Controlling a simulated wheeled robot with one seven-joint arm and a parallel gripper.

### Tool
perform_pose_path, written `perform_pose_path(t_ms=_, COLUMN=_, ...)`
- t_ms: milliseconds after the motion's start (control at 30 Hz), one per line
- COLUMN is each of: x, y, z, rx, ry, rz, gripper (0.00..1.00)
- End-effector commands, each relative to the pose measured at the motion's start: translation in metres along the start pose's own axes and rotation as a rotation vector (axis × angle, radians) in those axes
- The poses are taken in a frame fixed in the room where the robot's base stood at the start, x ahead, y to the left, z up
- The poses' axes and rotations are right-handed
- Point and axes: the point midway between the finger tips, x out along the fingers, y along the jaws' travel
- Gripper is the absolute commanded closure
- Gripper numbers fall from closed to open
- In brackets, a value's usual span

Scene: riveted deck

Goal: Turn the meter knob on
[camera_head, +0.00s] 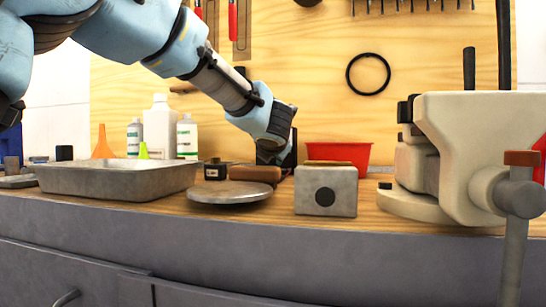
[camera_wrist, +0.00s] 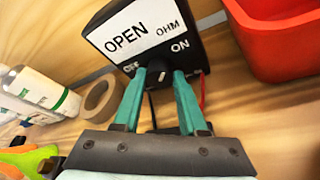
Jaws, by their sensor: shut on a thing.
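The meter (camera_wrist: 188,52) is a black box with a white face reading OPEN and OHM, with OFF and ON marked below. Its dark knob (camera_wrist: 161,77) sits low between the OFF and ON labels and carries a small pale mark, seemingly near upright. My gripper (camera_wrist: 160,82) has its two teal fingers shut on the knob, one on each side. In the head view, my gripper (camera_head: 270,158) reaches down at the back of the bench, and only a dark edge of the meter (camera_head: 294,150) shows beside it.
A red bin (camera_wrist: 272,40) stands right of the meter. A tape roll (camera_wrist: 100,95) and white bottles (camera_wrist: 40,92) are at left. A metal tray (camera_head: 120,180), round plate (camera_head: 230,192), grey block (camera_head: 326,195) and large vise (camera_head: 470,150) occupy the bench front.

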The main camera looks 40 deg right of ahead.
Motion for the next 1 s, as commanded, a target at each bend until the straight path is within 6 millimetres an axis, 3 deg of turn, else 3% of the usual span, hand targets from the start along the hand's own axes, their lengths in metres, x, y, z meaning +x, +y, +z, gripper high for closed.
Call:
perform_pose_path(t_ms=167, x=0.001, y=0.0, z=-0.002, rx=0.001, ry=0.004, rz=0.0, gripper=1.0)
perform_pose_path(t_ms=200, x=0.001, y=0.0, z=-0.002, rx=0.001, ry=0.004, rz=0.0, gripper=0.55)
perform_pose_path(t_ms=433, x=0.0, y=0.0, z=-0.001, rx=0.0, ry=0.002, rz=0.0, gripper=0.29)
perform_pose_path(t_ms=767, x=-0.004, y=0.0, z=0.0, rx=0.0, ry=0.0, rz=0.0, gripper=0.28)
perform_pose_path(t_ms=1000, x=-0.043, y=0.001, z=0.002, rx=0.0, ry=-0.001, rz=-0.001, gripper=0.28)
